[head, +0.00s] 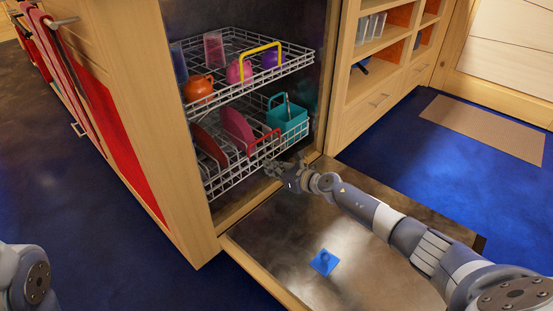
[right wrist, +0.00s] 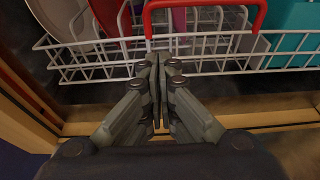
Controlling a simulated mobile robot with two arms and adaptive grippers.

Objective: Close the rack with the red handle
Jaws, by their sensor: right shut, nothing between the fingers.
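The lower rack (head: 247,171) is a white wire basket with a red handle (head: 264,140), standing inside the dishwasher opening near its front edge. It holds red plates (head: 236,129) and a teal basket (head: 287,116). My right gripper (head: 271,167) is at the front of this rack, low and just below the red handle. In the right wrist view, my right gripper (right wrist: 159,72) is shut and empty, its fingertips against or very near the rack's front wires (right wrist: 220,58), with the red handle (right wrist: 204,5) above. I cannot tell if they touch. My left gripper is not in view.
The upper rack (head: 225,87) has a yellow handle (head: 260,52) and holds cups. The open dishwasher door (head: 290,240) lies flat under my right arm, with a small blue item (head: 324,262) on it. Wooden cabinets flank the opening.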

